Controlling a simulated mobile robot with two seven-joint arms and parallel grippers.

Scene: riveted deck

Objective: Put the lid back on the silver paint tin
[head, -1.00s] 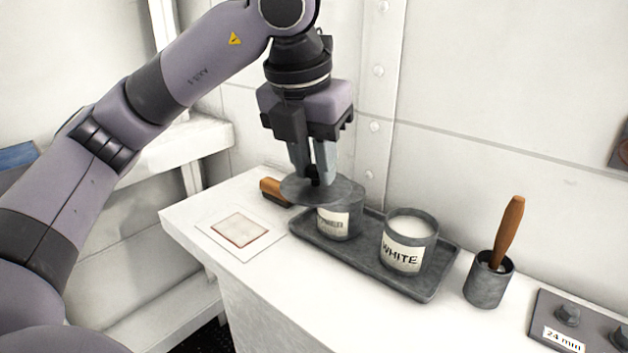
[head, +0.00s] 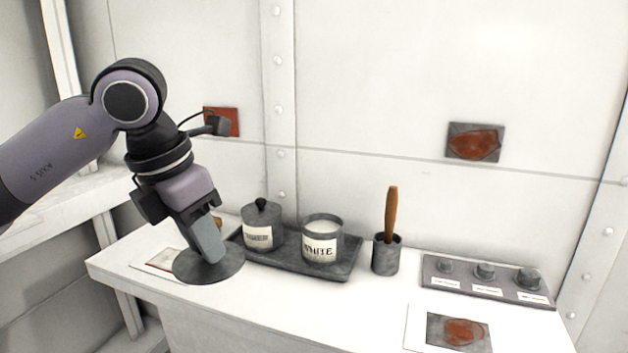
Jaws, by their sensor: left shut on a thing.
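My left gripper (head: 208,252) is shut on a wide, flat grey disc-shaped lid (head: 187,268). The lid is in front of the tray's left end and partly covers a card. I cannot tell whether it touches the counter. The grey left tin (head: 258,220) stands upright on the tray, topped by a cover with a black knob (head: 261,204); its label is too small to read surely. The tin labelled WHITE (head: 320,248) stands to its right, open, with white paint inside. I see no tin clearly labelled silver. My right gripper is not in view.
The dark tray (head: 310,268) sits on the white counter (head: 290,310). A cup (head: 386,258) holding a wooden-handled tool (head: 391,212) stands right of it. Further right are a knobbed panel (head: 484,279) and a rust-marked card (head: 458,331). The counter front between the cards is clear.

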